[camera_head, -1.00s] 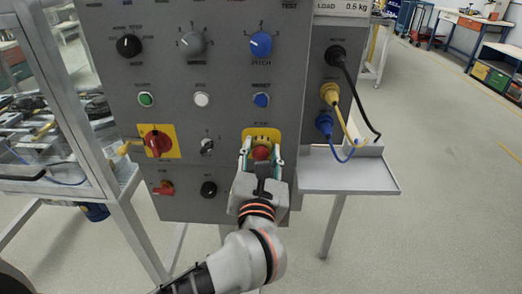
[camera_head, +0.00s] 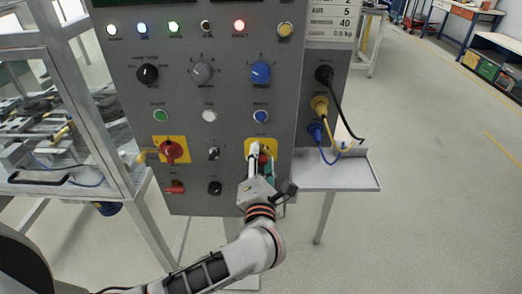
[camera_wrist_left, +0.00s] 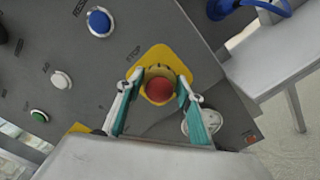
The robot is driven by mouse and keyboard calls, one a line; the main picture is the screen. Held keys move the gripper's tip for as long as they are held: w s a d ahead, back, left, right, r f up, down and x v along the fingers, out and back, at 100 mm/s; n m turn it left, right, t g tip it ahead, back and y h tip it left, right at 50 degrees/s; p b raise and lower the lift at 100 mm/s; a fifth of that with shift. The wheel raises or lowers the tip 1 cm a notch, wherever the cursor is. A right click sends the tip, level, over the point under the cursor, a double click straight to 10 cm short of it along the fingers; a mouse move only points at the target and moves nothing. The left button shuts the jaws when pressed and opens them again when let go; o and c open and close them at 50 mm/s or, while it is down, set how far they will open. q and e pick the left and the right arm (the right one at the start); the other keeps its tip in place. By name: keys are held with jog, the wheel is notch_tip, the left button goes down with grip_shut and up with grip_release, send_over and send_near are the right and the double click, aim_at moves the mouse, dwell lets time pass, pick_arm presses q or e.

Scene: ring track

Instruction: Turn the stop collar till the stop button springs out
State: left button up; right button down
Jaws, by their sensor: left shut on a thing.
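The red stop button (camera_head: 264,159) sits on a yellow plate (camera_head: 254,142) low on the right of the grey control panel, partly hidden behind my left gripper (camera_head: 261,161). In the left wrist view the round red button (camera_wrist_left: 160,91) lies between my fingers, with the yellow plate (camera_wrist_left: 160,56) behind it. The stop collar (camera_wrist_left: 158,72) shows only as a dark edge around the button. My left gripper (camera_wrist_left: 160,100) is shut on the collar, one finger on each side, and looks rolled relative to the panel. I cannot tell whether the button is in or out. My right gripper is not in view.
A red rotary switch (camera_head: 171,150) and small black knobs are left of the stop button. A blue button (camera_head: 260,116) is above. Plugged cables (camera_head: 317,132) and a grey side shelf (camera_head: 335,176) are to the right. Open floor lies further right.

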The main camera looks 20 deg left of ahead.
pick_arm(q)
jog(key=shift+m+p, duration=0.3)
jog(key=shift+p, duration=0.05)
jog(key=shift+f, duration=0.1)
jog(key=o, duration=1.1)
jog(key=v, duration=1.2)
jog(key=shift+r, duration=0.2)
